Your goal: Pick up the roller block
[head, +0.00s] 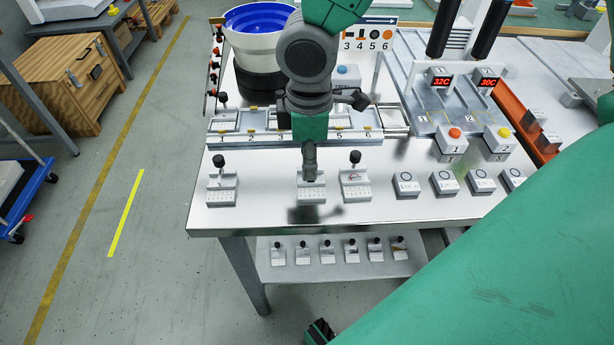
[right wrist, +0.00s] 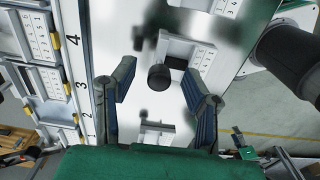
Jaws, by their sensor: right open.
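Three white blocks with number scales stand along the front of the white table in the head view: one at the left (head: 221,188), one in the middle (head: 311,190) and one at the right (head: 355,188). I cannot tell from markings which is the roller block. My right gripper (head: 310,160) points down over the middle block. In the right wrist view my right gripper (right wrist: 159,100) is open, its fingers apart on either side of a black round knob (right wrist: 158,77). The fingers hide the middle block's top in the head view. My left gripper is not recognisable in view.
A numbered rail (head: 290,140) lies behind the blocks. Several button boxes (head: 444,184) stand at the right of the table. A blue-lined bowl (head: 258,22) is at the back. More blocks sit on the lower shelf (head: 340,268).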

